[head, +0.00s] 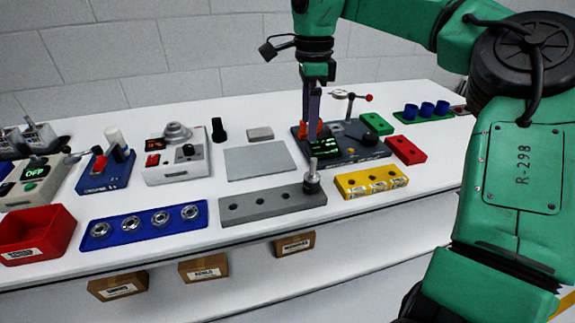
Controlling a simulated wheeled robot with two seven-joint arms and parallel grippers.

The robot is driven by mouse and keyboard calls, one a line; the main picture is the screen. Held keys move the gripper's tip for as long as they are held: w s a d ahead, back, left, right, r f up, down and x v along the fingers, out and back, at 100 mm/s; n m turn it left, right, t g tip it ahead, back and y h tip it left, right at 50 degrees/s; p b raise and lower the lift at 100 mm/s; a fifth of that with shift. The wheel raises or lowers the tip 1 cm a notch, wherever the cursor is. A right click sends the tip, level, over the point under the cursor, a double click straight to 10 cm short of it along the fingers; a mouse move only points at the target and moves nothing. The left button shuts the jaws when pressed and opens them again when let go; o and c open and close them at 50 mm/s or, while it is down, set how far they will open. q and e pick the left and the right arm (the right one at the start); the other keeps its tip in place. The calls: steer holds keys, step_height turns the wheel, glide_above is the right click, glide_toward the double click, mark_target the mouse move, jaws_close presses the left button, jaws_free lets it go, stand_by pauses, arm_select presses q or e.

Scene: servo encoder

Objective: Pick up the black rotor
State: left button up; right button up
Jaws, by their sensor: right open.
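A dark round part with an upright metal shaft (312,182) stands at the right end of the grey holed block (262,206); it looks like the black rotor. My right gripper (312,122) points down over the left part of the dark test station (345,152), behind and above that part and apart from it. Its narrow fingers are seen nearly edge-on, with orange-red pieces by their tips, and nothing shows held between them. My left gripper is out of view.
A yellow block (371,183), a red block (405,150) and a green block (376,124) surround the station. A dial gauge (350,97) stands behind it. A blue tray (145,224) holds several metal rings. A red bin (36,234) sits front left.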

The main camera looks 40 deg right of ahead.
mark_target(313, 169)
steer(key=s+f, duration=0.2)
steer(key=f, duration=0.1)
steer(key=s+f, duration=0.1)
steer(key=shift+d+f, duration=0.25)
steer(key=shift+d, duration=0.1)
steer(key=f, duration=0.3)
steer(key=shift+s+a, duration=0.2)
steer(key=shift+s, duration=0.05)
steer(key=f, duration=0.2)
steer(key=f+p, duration=0.2)
steer(key=f, duration=0.1)
steer(key=shift+w+a+f, duration=0.15)
steer(key=shift+w+f, duration=0.15)
steer(key=shift+w, duration=0.1)
steer(key=shift+f, duration=0.2)
steer(key=shift+c, duration=0.6)
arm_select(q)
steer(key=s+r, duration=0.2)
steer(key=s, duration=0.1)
arm_select(e)
steer(key=shift+w, duration=0.1)
jaws_close()
